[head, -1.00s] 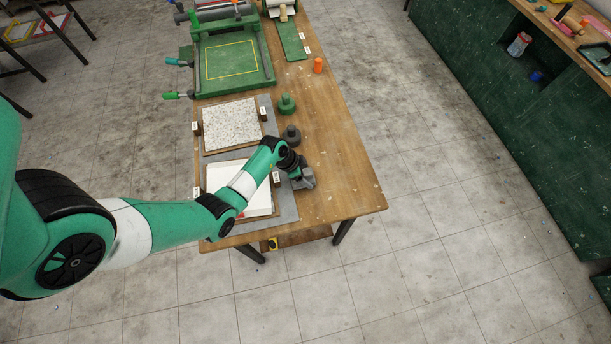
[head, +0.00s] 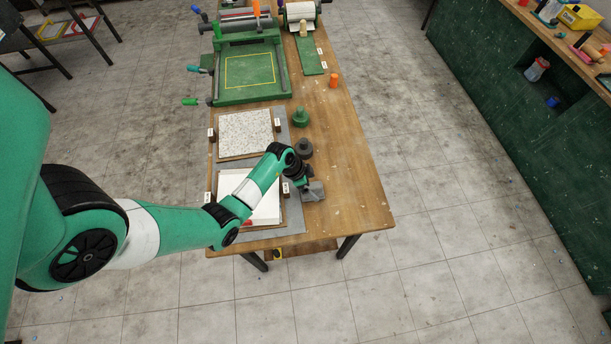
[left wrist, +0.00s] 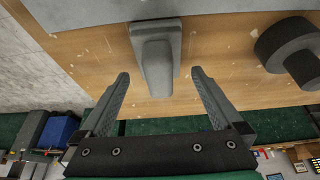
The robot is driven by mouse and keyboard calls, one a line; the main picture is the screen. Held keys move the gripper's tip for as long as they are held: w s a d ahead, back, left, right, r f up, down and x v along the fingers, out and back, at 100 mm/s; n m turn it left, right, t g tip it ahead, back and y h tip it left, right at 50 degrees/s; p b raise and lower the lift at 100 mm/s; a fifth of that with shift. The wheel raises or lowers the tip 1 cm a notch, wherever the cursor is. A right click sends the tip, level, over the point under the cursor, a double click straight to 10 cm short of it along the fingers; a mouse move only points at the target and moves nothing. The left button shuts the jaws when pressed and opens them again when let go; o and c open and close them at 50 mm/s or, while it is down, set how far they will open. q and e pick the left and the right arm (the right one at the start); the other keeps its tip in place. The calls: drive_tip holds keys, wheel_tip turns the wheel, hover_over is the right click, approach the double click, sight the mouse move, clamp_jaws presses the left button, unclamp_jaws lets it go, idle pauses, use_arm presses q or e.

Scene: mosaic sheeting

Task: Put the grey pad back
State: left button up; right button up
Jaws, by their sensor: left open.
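A light grey block with a raised handle (left wrist: 156,55) lies on the wooden table, between and just beyond my left fingertips in the left wrist view. It also shows in the head view as a grey shape (head: 314,191) beside the gripper. A dark grey round pad with a knob (head: 304,149) stands just behind it on the table; it shows at the right of the left wrist view (left wrist: 286,48). I cannot tell for sure which is the grey pad. My left gripper (left wrist: 160,76) is open and empty, fingers either side of the handle's line. The right gripper is out of view.
A green knobbed pad (head: 300,117) stands behind the dark grey one. Left of them, a speckled sheet (head: 245,133) and a white sheet (head: 266,207) lie in brown frames on a grey mat (head: 294,224). An orange piece (head: 334,80) stands farther back. The table's right front is clear.

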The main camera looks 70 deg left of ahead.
use_arm(q)
drive_tip(key=p+v, duration=0.2)
drive_tip(key=v, duration=0.6)
drive_tip(key=shift+r, duration=0.35)
drive_tip(key=shift+s, duration=0.15)
